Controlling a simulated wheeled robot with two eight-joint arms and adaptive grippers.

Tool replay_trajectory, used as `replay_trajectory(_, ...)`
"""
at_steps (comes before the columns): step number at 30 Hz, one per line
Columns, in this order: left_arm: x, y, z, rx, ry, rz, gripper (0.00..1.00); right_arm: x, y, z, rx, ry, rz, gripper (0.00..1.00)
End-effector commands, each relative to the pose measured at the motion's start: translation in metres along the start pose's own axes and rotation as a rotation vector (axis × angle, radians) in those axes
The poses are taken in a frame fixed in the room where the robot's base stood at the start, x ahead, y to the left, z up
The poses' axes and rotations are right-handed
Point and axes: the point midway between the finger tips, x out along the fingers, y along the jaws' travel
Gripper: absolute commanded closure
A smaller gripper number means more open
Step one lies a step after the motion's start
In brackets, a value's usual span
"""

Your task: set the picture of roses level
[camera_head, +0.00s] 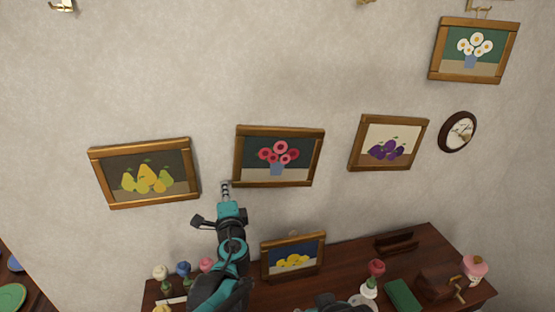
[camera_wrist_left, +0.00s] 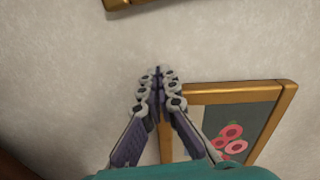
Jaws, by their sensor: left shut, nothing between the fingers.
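The picture of roses (camera_head: 241,158), red and pink flowers in a blue vase in a gold-brown frame, hangs mid-wall. Its top edge runs slightly down to the right in the head view; the slanted view makes its true tilt hard to judge. My left gripper (camera_head: 225,187) is shut and empty beside its lower left corner. In the left wrist view, the shut fingers (camera_wrist_left: 158,80) overlap a corner of the rose frame (camera_wrist_left: 240,87); I cannot tell whether they touch. A dark part at the bottom of the head view may be my right gripper (camera_head: 330,303); its fingers are not visible.
Below, a dark wooden top (camera_head: 340,257) holds a lemon picture (camera_head: 292,240), flowers and a green book (camera_head: 403,295).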

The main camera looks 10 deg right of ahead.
Motion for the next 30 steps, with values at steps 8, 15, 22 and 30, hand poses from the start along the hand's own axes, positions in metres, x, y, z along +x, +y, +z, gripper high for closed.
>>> replay_trajectory(8,0.000,0.000,-0.004,0.000,0.000,0.000,1.00,0.000,0.000,0.000,0.000,0.000,0.000,0.60)
replay_trajectory(15,0.000,0.000,-0.006,0.000,0.001,0.000,1.00,0.000,0.000,0.000,0.000,0.000,0.000,0.60)
replay_trajectory(22,0.000,0.000,-0.009,0.000,0.001,0.000,1.00,0.000,0.000,0.000,0.000,0.000,0.000,0.60)
replay_trajectory(30,0.000,0.000,-0.013,0.000,0.001,0.000,1.00,0.001,0.000,0.000,0.000,0.000,0.000,0.60)
